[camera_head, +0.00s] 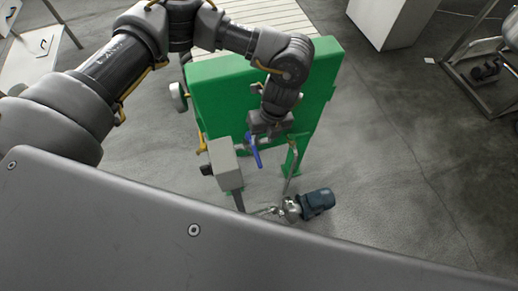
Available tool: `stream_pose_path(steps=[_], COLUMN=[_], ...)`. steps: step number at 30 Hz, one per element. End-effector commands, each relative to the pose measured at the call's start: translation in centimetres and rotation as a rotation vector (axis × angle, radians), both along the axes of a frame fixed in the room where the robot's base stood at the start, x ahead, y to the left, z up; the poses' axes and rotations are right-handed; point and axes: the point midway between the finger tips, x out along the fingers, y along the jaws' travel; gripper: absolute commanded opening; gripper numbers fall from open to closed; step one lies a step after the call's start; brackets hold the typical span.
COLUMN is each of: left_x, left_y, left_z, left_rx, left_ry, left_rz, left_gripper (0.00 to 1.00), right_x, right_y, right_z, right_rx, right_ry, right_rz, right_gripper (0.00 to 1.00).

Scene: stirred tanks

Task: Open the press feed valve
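A blue valve lever (254,156) shows in the head view in front of a green machine end plate (222,90). It points down and slightly tilted, just below my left gripper (265,133). My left arm comes in from the left, bends over the green plate and hangs down in front of it. The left gripper's fingertips are at or very close to the upper end of the lever. I cannot tell whether they touch or grip it. The valve body is mostly hidden behind the gripper. My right gripper is not in view.
A grey box (224,163) on a post stands left of the lever. A dark blue motor with a pump (316,203) sits on the floor below right. A white cabinet (388,20) and a metal frame (470,75) stand at the right. The floor between is clear.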

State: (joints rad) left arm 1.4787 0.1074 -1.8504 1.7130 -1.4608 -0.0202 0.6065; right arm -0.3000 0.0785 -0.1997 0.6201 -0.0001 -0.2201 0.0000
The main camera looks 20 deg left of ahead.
Motion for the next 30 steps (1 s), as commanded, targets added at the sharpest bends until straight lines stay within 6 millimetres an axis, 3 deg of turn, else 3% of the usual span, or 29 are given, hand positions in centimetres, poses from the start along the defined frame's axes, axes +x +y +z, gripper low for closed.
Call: stream_pose_path(steps=[6,12,18,26,30], left_x=[-0.6,-0.8,-0.9,-0.8,-0.9], left_y=[0.7,1.1,1.3,1.4,1.3], left_z=[-4.1,-7.0,-8.1,-8.2,-8.1], left_rx=[-0.001,-0.002,-0.002,-0.002,-0.002], left_ry=[0.005,0.004,0.001,0.0,0.0], left_rz=[0.005,0.004,0.001,0.0,0.0], left_gripper=[0.36,0.36,0.36,0.36,0.18], right_x=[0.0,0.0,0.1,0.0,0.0], right_y=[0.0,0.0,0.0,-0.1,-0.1], right_z=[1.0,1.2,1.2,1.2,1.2], right_rx=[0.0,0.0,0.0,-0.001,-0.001], right_ry=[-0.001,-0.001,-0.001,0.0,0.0], right_rz=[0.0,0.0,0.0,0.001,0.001], right_gripper=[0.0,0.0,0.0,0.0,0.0])
